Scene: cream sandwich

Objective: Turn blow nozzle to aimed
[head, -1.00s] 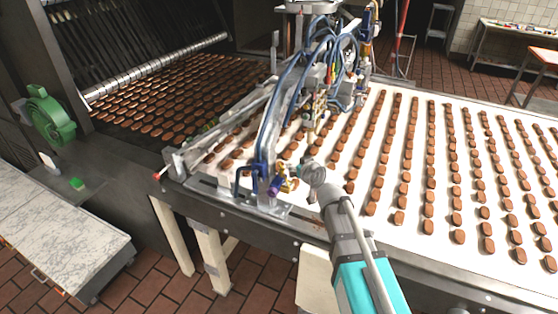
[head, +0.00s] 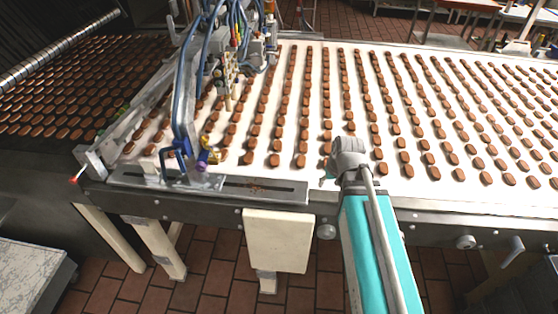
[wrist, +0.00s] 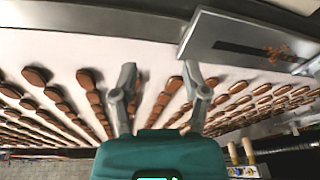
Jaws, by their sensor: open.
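What looks like the blow nozzle, a small purple piece with yellow brass fittings (head: 204,157), sits beside a blue bracket (head: 178,152) at the belt's near edge in the head view. Its aim is too small to tell. My gripper (head: 338,165) is well to its right, over the near edge of the belt, with nothing in it. In the wrist view my gripper (wrist: 160,75) shows two spread grey fingers over the white belt and chocolate pieces. I cannot make out the nozzle in the wrist view.
A slotted metal plate (head: 235,188) with brown crumbs lies between nozzle and gripper. The white belt (head: 310,75) carries rows of chocolate pieces. A machine head with blue hoses (head: 225,45) stands behind the nozzle. A cream box (head: 277,240) hangs below the belt edge.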

